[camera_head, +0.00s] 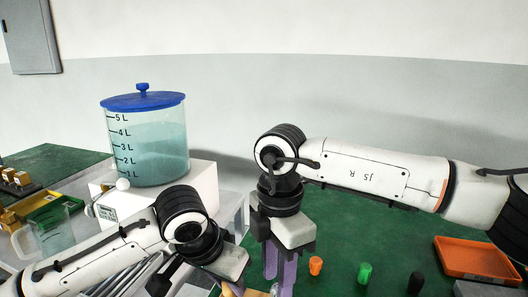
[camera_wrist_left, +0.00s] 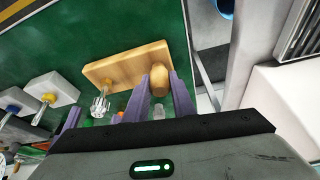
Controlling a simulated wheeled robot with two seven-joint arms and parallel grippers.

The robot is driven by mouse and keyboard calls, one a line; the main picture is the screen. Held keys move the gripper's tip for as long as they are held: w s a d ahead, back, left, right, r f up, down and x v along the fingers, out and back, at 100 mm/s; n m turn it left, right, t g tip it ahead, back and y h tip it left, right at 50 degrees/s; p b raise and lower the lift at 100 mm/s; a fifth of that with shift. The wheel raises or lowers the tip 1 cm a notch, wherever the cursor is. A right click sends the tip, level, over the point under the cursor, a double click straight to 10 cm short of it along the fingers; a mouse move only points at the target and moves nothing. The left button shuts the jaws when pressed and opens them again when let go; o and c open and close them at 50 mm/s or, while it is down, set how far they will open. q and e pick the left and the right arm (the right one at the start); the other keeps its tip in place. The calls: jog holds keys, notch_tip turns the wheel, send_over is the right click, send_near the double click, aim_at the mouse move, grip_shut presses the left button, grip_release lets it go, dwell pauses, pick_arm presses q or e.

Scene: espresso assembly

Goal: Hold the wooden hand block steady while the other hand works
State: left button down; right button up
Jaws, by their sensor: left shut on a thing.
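The wooden hand block (camera_wrist_left: 122,66) shows in the left wrist view as a tan board with a rounded wooden knob (camera_wrist_left: 159,79) at its near right end. My left gripper (camera_wrist_left: 167,92) has its purple fingers on either side of this knob and is shut on it. In the head view my left gripper (camera_head: 238,289) is cut off by the bottom edge, and most of the block is hidden there. My right gripper (camera_head: 280,272) points down just to the right of it, purple fingers low. Whether it holds anything is unclear.
Orange (camera_head: 316,265), green (camera_head: 364,272) and black (camera_head: 416,283) pegs stand on the green mat, left of an orange tray (camera_head: 478,260). A blue-lidded water tank (camera_head: 146,140) stands at the back left. Grey blocks (camera_wrist_left: 52,88) lie left in the wrist view.

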aim_at(276, 287)
jog(key=shift+f, duration=2.05)
jog(key=shift+c, duration=0.4)
grip_shut()
jog(key=m, duration=0.8)
jog(key=shift+a+m, duration=0.1)
jog(key=shift+m, duration=0.2)
jog(key=shift+o, duration=1.1)
grip_release()
